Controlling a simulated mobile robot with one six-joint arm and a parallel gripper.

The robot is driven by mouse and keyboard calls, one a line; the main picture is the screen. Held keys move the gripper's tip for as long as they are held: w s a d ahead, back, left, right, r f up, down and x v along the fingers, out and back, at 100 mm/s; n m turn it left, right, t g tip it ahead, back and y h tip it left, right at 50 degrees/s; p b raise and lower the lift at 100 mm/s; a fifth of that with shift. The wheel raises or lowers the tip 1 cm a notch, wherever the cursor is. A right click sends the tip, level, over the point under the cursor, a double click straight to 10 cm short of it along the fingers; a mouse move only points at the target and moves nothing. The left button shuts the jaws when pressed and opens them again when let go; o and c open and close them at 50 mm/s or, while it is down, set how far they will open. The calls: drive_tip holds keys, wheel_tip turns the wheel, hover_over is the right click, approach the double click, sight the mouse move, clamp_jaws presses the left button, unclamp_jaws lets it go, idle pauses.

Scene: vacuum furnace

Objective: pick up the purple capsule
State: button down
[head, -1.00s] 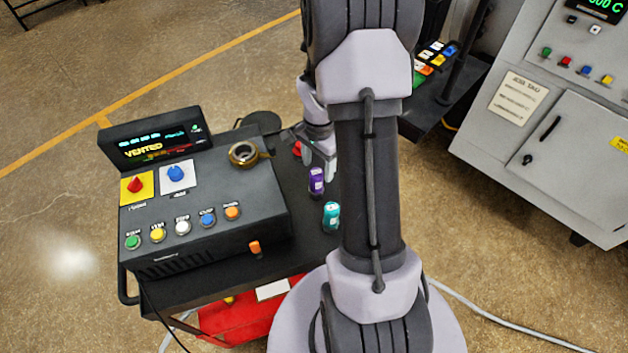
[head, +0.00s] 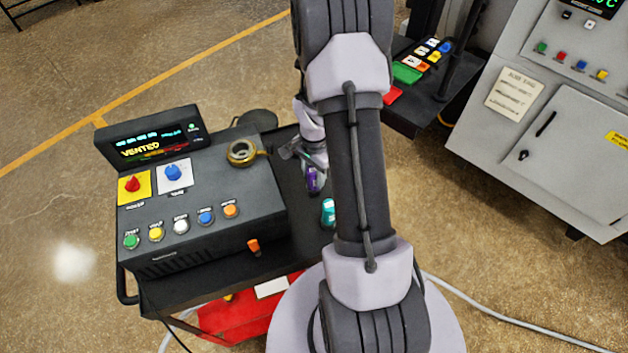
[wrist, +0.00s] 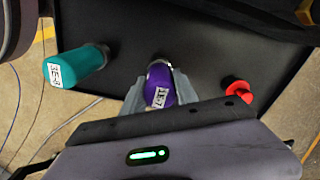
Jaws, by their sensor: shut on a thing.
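The purple capsule (head: 312,181) stands on the dark cart top, right of the control box. In the wrist view the purple capsule (wrist: 160,84) has a white label and a metallic end, and sits between the two fingers. My gripper (wrist: 160,95) is shut on it, with one finger on each side. In the head view my gripper (head: 311,168) comes down on the capsule from above, and my arm covers part of the area. I cannot tell whether the capsule's base touches the cart.
A teal capsule (head: 328,213) stands close by; it also shows in the wrist view (wrist: 76,65). A red knob-like piece (wrist: 237,90) is on the other side. The control box (head: 200,215) with a brass ring (head: 242,152) is at left. A grey cabinet (head: 560,130) stands at right.

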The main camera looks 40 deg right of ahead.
wheel_tip(320, 180, up, 10)
idle(0.5)
